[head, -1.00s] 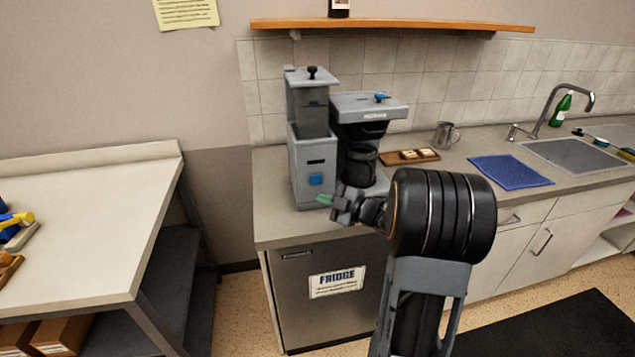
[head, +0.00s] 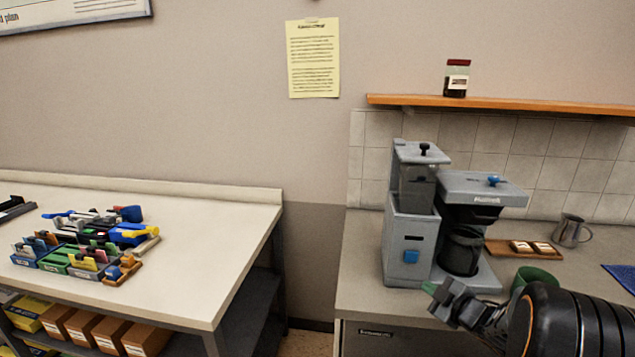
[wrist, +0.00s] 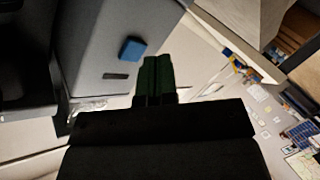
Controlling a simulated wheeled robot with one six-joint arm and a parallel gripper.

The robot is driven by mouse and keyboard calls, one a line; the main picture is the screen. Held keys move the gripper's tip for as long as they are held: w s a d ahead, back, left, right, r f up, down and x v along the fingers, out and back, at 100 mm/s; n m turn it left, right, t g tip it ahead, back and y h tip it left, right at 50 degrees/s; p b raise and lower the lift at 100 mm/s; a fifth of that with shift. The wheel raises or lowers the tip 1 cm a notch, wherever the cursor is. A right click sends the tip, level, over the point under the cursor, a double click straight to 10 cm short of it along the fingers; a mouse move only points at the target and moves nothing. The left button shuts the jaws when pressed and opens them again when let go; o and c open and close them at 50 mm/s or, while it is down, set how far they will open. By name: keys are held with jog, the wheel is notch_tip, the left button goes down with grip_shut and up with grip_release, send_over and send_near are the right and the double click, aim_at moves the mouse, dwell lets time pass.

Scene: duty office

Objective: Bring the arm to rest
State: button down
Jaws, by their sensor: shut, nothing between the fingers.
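My gripper (head: 430,288) is at the lower right of the head view, its green fingertips pointing left. It is shut and empty, in front of the grey grinder (head: 408,250) and the coffee machine (head: 483,190). In the wrist view its dark green fingers (wrist: 156,76) are together, with the grey appliance side and its blue button (wrist: 132,49) beyond them. My black arm runs off the lower right of the head view. I cannot tell the exact gap between the fingers and the grinder.
A green cup (head: 535,276) stands behind my arm, partly hidden. A wooden tray (head: 500,247) and a metal jug (head: 571,230) are at the back of the counter (head: 360,270). A shelf (head: 520,106) hangs above. A worktable (head: 190,250) with stationery is at left, with a floor gap between.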

jog(key=d+f+m+h, duration=0.1)
jog(key=d+m+h, duration=0.1)
jog(key=s+d+f+m+g+h, duration=0.1)
jog(key=d+h, duration=0.1)
jog(key=d+f+m+g+h, duration=0.1)
jog(key=m+h, duration=0.1)
jog(key=shift+s+d+f+m, duration=0.1)
jog(key=shift+s+d+m, duration=0.1)
jog(key=shift+d+m, duration=0.15)
jog(key=s+m+g+h, duration=0.4)
jog(key=s+m+g, duration=0.1)
jog(key=s+m, duration=0.15)
jog(key=s+a+r+g+y, duration=0.1)
jog(key=s+a+r+y, duration=0.1)
jog(key=s+a, duration=0.4)
jog(key=s+a+r+g+y+p, duration=0.1)
jog(key=s+a, duration=0.5)
jog(key=a, duration=0.8)
notch_tip(320, 180, up, 3)
jog(key=shift+s+a+r+m+g+y, duration=0.15)
jog(key=shift+m+g+y, duration=0.25)
jog(key=shift+g+y, duration=0.5)
